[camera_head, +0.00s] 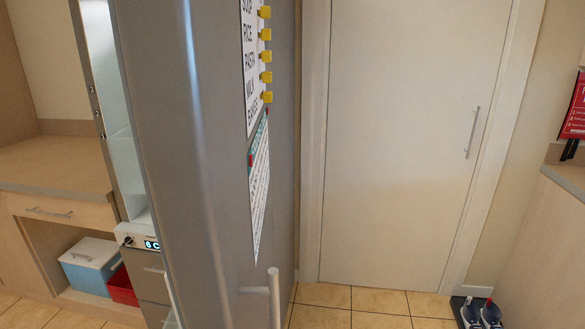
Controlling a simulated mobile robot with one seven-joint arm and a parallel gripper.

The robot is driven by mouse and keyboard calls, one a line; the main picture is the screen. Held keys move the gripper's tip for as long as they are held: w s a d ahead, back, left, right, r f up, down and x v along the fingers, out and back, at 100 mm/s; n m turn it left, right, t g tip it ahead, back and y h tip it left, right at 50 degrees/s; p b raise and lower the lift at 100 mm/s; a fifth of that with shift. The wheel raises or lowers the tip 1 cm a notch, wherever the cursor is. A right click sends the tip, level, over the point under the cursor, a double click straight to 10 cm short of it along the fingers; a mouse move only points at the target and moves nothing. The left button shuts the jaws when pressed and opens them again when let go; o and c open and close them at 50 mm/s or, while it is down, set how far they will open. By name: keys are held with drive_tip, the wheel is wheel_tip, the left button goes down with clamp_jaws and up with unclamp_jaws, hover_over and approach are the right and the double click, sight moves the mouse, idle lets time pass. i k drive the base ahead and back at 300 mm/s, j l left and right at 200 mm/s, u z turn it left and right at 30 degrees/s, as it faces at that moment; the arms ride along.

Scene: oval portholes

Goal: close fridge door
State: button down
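The grey fridge door (185,150) fills the middle of the head view, tall and close to me. It appears to stand open, as a strip of the pale fridge interior (105,70) shows at its left. Its upper and lower edges run out of the frame. A light bar handle (274,298) sticks out low on the door's right part, partly cut off by the bottom edge. A small lit display (152,244) reading "6 C" shows at the lower left of the door. My gripper is not in view.
Paper lists (258,195) with yellow magnets (265,57) hang on the grey front. A closed white door (410,130) stands behind at right. Wooden cabinets (60,208) stand left.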

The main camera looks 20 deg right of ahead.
sight(190, 71)
drive_tip(key=k+l, duration=0.15)
drive_tip(key=l, duration=0.2)
drive_tip(key=k+l, duration=0.15)
drive_tip(key=l, duration=0.2)
drive_tip(key=k+u, duration=0.2)
drive_tip(key=k, duration=0.25)
